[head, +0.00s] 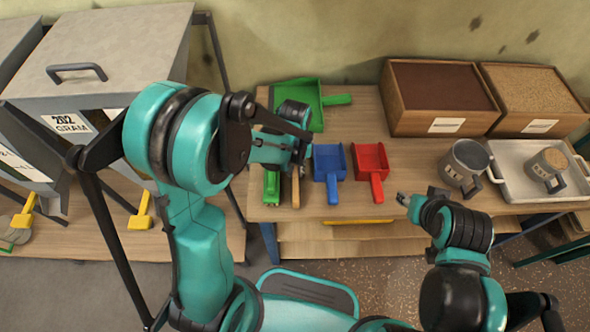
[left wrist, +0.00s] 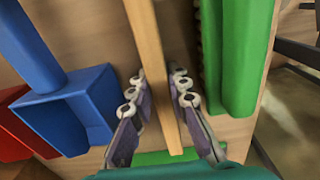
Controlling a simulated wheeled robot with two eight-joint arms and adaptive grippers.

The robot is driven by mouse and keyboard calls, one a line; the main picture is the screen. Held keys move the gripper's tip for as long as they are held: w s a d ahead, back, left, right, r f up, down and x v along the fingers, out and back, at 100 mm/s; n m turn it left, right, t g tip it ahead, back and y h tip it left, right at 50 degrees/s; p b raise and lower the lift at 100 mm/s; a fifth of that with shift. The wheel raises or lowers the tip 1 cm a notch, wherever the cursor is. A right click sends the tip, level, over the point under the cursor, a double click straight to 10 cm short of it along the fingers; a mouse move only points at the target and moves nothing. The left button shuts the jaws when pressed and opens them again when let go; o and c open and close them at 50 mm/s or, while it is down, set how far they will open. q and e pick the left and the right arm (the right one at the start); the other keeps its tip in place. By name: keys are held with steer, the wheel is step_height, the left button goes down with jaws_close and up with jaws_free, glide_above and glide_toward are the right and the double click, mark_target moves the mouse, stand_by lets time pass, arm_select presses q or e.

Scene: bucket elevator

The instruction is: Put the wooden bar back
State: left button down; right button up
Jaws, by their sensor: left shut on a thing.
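The wooden bar (head: 295,192) lies lengthwise on the table between a green brush-like tool (head: 271,187) and a blue scoop (head: 329,168). In the left wrist view the wooden bar (left wrist: 150,50) runs between the two fingers of my left gripper (left wrist: 158,92), which is shut on it. In the head view my left gripper (head: 298,160) covers the bar's far end. Whether the bar touches the tabletop is hard to tell. My right gripper (head: 403,199) hovers near the table's front edge, away from the bar; its fingers are too small to judge.
A red scoop (head: 370,165) lies right of the blue one, and a large green scoop (head: 306,100) lies behind. Two filled wooden boxes (head: 436,95) stand at the back right. A grey mug (head: 463,168) and a metal tray (head: 510,178) are at the right.

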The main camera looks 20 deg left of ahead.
arm_select(q)
steer(key=shift+f, duration=0.15)
steer(key=c, duration=1.5)
jaws_free()
steer(key=shift+o, duration=0.2)
steer(key=shift+r, duration=0.25)
step_height(320, 180, up, 11)
steer(key=p, duration=0.4)
steer(key=s+a+r+m+t, duration=0.1)
steer(key=s+a+r+t, duration=0.1)
steer(key=s+r, duration=0.3)
steer(key=s+a+r+m+t, duration=0.2)
steer(key=s+r+t, duration=0.3)
steer(key=shift+s+a, duration=0.15)
steer(key=shift+a, duration=0.2)
